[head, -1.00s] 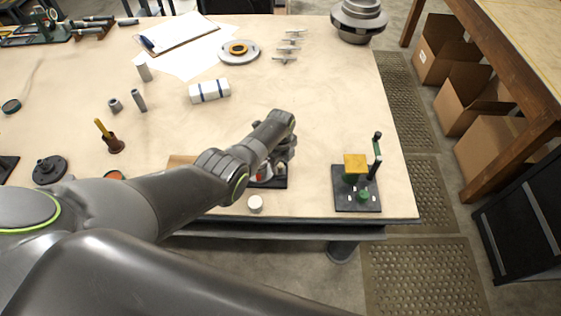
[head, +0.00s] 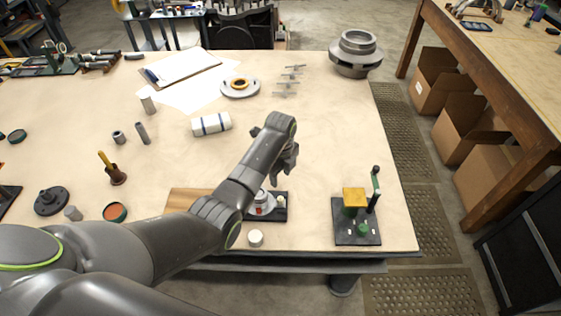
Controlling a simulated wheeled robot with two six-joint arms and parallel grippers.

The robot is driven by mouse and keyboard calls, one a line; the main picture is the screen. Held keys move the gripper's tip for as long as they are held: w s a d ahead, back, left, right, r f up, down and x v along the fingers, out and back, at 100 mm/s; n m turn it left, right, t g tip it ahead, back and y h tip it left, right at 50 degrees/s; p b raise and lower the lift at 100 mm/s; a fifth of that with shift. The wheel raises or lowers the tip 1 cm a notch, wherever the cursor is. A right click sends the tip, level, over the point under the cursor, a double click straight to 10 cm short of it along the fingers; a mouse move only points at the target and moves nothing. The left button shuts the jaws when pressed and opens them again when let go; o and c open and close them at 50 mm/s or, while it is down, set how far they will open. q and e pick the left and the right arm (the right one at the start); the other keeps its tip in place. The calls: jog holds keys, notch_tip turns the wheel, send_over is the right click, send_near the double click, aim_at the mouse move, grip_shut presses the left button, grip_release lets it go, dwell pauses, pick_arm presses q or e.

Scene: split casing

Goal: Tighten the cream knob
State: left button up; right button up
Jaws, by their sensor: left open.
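A small grey casing (head: 263,204) with a red spot sits on a dark base (head: 283,213) near the table's front edge, partly hidden behind my left forearm. A small cream piece (head: 281,201) shows on the right of that base; it looks like a knob, but is too small to be sure. A separate round cream-white piece (head: 256,238) lies on the table in front of the base. My left gripper (head: 286,172) is open and empty, pointing down above and just beyond the base, apart from the cream piece. My right gripper is out of view.
A green and yellow press-like device (head: 356,215) stands to the right on a dark plate. A wooden board (head: 186,199) lies left of the casing. A white roll (head: 211,124) and a flanged disc (head: 240,88) lie farther back. The table's right middle is clear.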

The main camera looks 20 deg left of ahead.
pick_arm(q)
jog(key=shift+r+b, duration=0.4)
jog(key=shift+r, duration=2.35)
